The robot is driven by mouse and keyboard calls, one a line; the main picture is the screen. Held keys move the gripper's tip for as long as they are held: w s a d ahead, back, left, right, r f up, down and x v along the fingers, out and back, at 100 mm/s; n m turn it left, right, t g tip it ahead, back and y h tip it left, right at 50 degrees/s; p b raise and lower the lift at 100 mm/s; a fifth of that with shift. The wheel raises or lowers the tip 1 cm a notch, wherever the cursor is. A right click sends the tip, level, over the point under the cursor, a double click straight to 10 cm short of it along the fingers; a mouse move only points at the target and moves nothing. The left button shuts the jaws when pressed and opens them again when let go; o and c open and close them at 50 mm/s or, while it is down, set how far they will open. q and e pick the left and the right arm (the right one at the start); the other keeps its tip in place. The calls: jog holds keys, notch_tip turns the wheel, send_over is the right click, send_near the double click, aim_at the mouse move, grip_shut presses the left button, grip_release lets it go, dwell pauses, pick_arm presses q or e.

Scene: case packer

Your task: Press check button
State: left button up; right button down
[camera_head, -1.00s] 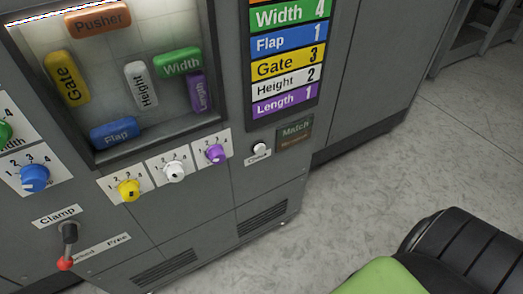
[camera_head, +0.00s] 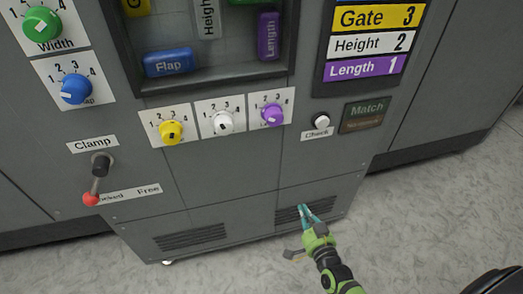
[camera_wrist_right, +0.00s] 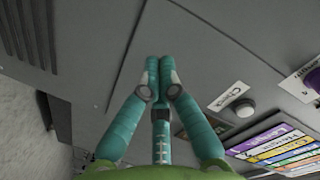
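The check button (camera_head: 321,120) is a small round white knob on the grey machine front, just above its "Check" label (camera_head: 317,133). It also shows in the right wrist view (camera_wrist_right: 245,108), to the right of my fingers. My right gripper (camera_head: 305,212) is below the button in the head view, in front of the lower vent and apart from the button. In the right wrist view its teal fingers (camera_wrist_right: 159,62) are together at the tips with nothing between them. My left gripper is not in view.
A Match sign (camera_head: 367,108) is right of the button. Yellow (camera_head: 172,131), white (camera_head: 223,123) and purple (camera_head: 272,114) dials are to its left. The clamp lever's red ball (camera_head: 91,199) is farther left. The panel around the button is clear.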

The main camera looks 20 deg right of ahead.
jog(key=w+d+r+m+t+h+b, duration=0.25)
jog(key=r+m+t+b, duration=0.25)
jog(key=r, duration=0.7)
jog(key=m+t+h+b, duration=0.2)
jog(key=m+h+b, duration=0.3)
jog(key=m+h, duration=0.35)
send_near(322, 123)
jog(key=s+d+r, duration=0.3)
jog(key=s+r, duration=0.2)
jog(key=s, duration=0.1)
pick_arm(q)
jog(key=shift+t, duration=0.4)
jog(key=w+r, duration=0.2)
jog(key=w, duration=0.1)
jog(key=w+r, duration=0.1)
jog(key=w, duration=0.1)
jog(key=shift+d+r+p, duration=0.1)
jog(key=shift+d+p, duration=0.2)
pick_arm(e)
jog(key=shift+d+m, duration=0.1)
jog(key=shift+m, duration=0.15)
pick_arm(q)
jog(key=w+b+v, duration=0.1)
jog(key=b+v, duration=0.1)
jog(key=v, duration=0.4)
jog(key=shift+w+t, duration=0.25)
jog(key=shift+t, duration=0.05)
pick_arm(e)
jog(key=w, duration=0.9)
jog(key=shift+d, duration=0.15)
